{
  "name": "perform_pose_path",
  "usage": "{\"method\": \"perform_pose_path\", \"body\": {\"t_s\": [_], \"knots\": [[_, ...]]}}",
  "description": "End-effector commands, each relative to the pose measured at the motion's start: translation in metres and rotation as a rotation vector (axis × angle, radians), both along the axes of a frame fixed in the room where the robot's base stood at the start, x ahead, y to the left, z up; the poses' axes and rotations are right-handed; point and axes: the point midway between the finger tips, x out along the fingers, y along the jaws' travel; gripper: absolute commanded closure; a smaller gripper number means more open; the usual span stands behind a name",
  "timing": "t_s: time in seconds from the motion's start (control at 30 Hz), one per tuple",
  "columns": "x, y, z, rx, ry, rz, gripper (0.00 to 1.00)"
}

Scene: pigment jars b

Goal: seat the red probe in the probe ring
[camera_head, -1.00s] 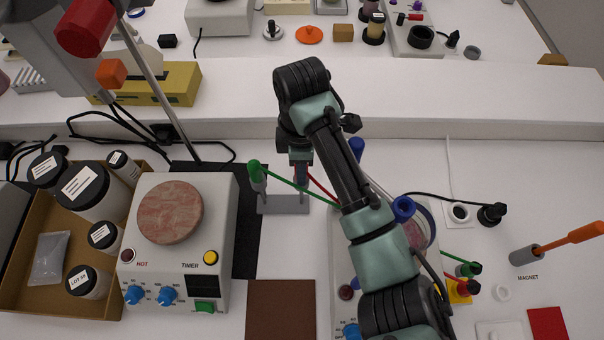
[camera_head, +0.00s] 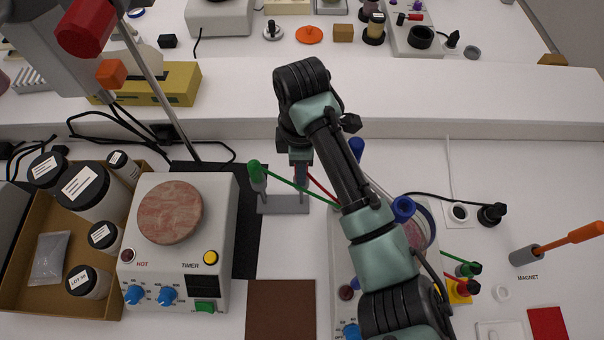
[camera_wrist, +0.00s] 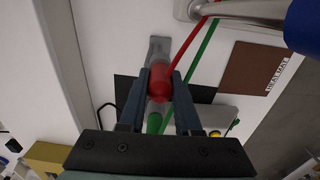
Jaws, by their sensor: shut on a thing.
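The red probe (camera_wrist: 160,82) is between the two fingers of my gripper (camera_wrist: 159,76) in the wrist view. My gripper (camera_head: 300,178) is shut on it and hides most of it in the head view. Below it is a grey stand (camera_head: 283,205), whose grey end also shows in the wrist view (camera_wrist: 159,46). The green probe (camera_head: 256,171) stands upright at the stand's left end. My gripper is at the stand's right end. I cannot tell which part is the probe ring, or whether the red probe touches the stand.
A red lead and a green lead run right beneath my arm. A hot plate (camera_head: 219,274) stands left, beside a box of jars (camera_head: 30,300). Another device (camera_head: 342,240) is partly hidden by my arm. A brown heat mat (camera_head: 281,310) lies in front of the stand.

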Motion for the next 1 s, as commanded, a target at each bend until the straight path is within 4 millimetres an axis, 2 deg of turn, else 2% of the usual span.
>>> {"method": "perform_pose_path", "body": {"t_s": [1.0], "knots": [[0.0,0.0,0.016,0.0,0.0,0.001,1.0]]}}
